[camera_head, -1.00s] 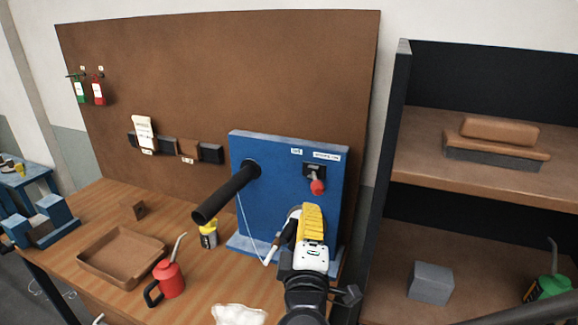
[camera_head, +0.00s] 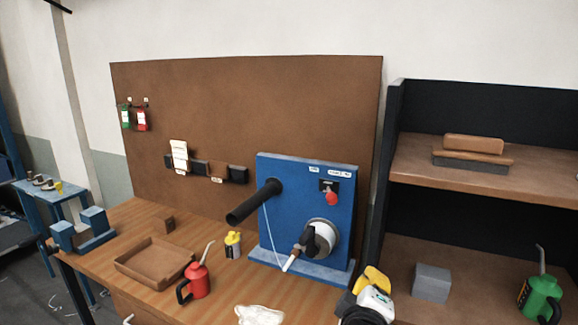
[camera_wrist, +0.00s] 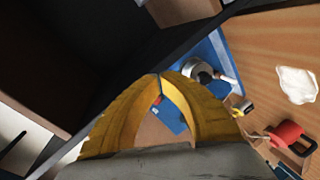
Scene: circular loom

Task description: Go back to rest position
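My gripper (camera_head: 372,278) with yellow fingers is low at the right of the workbench in the head view, in front of the shelf unit and apart from the blue loom panel (camera_head: 290,215). In the wrist view its fingertips (camera_wrist: 160,76) meet, and nothing is held between them. The loom panel stands on the bench with a black tube (camera_head: 254,202), a red-knobbed switch (camera_head: 331,197) and a round grey part with a black and white handle (camera_head: 320,238). In the wrist view the panel (camera_wrist: 212,50) is beyond the fingers.
The dark shelf unit (camera_head: 393,150) is close on the right, with a grey block (camera_head: 432,283) and a green oil can (camera_head: 541,298). A red oil can (camera_head: 198,280), a yellow bottle (camera_head: 233,245), a brown tray (camera_head: 128,262) and a white cloth (camera_head: 259,315) are on the bench.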

